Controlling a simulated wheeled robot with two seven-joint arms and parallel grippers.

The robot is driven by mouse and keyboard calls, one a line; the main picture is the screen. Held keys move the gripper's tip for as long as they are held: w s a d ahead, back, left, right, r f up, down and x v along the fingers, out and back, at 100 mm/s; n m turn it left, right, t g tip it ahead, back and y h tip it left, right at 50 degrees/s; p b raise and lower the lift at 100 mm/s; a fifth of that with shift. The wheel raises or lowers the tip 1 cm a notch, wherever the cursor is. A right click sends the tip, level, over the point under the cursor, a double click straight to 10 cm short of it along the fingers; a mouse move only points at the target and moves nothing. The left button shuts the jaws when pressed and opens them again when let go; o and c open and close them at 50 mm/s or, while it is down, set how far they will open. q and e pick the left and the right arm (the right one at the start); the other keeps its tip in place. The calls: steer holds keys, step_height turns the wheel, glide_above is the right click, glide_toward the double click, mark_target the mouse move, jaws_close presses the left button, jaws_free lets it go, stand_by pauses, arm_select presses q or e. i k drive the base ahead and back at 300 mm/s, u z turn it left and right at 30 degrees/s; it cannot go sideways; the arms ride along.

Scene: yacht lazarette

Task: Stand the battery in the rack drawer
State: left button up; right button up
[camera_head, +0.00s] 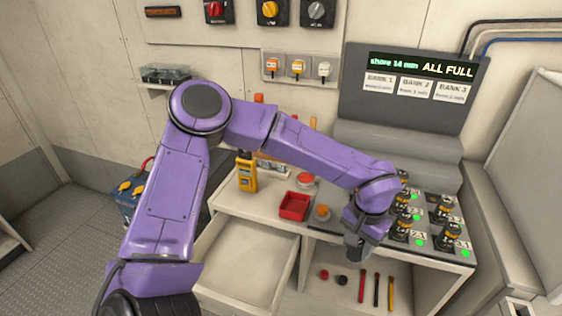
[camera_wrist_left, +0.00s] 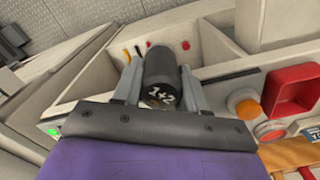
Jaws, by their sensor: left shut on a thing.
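My left gripper (camera_head: 358,246) hangs at the front edge of the worktop, above the right-hand open drawer. In the head view the held battery is mostly hidden by the gripper. The right-hand drawer (camera_head: 310,293) holds a red and a black round piece and several slim tools. The left-hand open drawer (camera_head: 245,265) looks empty. I cannot tell which one is the rack drawer. My right gripper is not in view.
Several black and yellow batteries (camera_head: 402,226) stand on the charger at right, with green lights. A red tray (camera_head: 294,206), an orange-topped button (camera_head: 322,212) and a yellow meter (camera_head: 247,173) are on the worktop. A screen (camera_head: 420,66) reads "ALL FULL".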

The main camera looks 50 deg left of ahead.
mark_target(249, 255)
steer(key=z, duration=1.35)
steer(key=k, duration=1.05)
steer(key=u, duration=1.65)
steer(key=i, duration=0.5)
steer(key=u, duration=0.1)
